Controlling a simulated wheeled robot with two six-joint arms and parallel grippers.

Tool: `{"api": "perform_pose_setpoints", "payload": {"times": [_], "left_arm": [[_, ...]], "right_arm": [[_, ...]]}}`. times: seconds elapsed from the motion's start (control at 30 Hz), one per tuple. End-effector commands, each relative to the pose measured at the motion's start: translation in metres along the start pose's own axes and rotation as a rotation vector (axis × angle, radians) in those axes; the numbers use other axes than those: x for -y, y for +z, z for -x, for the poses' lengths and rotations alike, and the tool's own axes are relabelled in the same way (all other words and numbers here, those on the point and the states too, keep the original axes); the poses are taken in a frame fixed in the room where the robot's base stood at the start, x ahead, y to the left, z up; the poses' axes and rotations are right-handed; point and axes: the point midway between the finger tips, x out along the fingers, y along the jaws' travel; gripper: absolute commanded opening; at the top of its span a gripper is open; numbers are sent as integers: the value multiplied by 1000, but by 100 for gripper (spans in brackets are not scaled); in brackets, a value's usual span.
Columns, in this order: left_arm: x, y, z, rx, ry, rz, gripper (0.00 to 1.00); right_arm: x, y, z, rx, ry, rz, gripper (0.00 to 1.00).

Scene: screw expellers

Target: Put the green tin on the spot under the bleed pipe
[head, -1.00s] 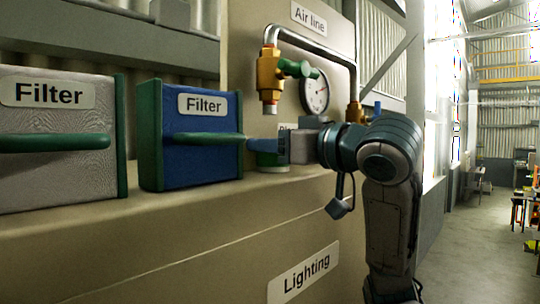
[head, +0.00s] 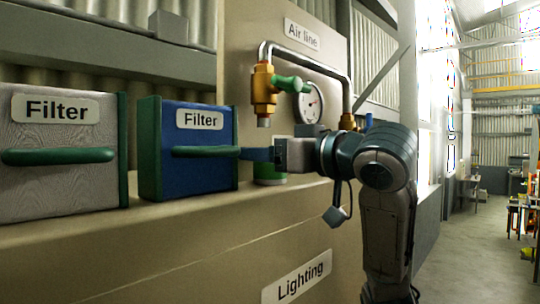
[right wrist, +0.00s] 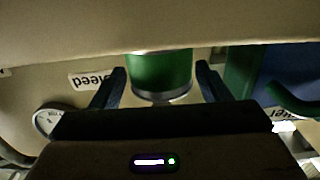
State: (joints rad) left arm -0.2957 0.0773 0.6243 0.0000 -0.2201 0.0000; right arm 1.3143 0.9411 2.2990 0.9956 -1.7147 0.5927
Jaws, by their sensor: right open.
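The green tin (head: 270,174) stands on the beige ledge below the brass bleed pipe (head: 263,90), whose outlet points down. Its upper part is hidden behind my right gripper (head: 256,154) in the head view. In the right wrist view the tin (right wrist: 160,73) shows green with a pale metal rim, between the two open blue fingers (right wrist: 162,88). There is a gap on each side of it, so the fingers look apart from it. The spot itself is not visible, so I cannot tell if the tin is on it. My left gripper is not in view.
A blue filter box (head: 188,165) with a green handle stands close to the left of the tin. A grey filter box (head: 60,180) is farther left. A pressure gauge (head: 310,104) and a curved pipe (head: 318,60) are behind. The ledge front (head: 120,235) is clear.

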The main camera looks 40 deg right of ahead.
Motion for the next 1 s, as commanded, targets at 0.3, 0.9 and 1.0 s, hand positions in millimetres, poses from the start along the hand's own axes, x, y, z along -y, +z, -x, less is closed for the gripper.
{"api": "perform_pose_setpoints", "payload": {"times": [0.3, 0.9, 1.0], "left_arm": [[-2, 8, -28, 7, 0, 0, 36], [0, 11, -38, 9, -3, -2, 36], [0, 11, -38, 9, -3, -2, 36]], "right_arm": [[-1, 4, 65, -8, 6, 2, 70], [0, 1, 118, -2, 3, 0, 70], [0, 1, 118, -1, 3, 0, 70]]}}
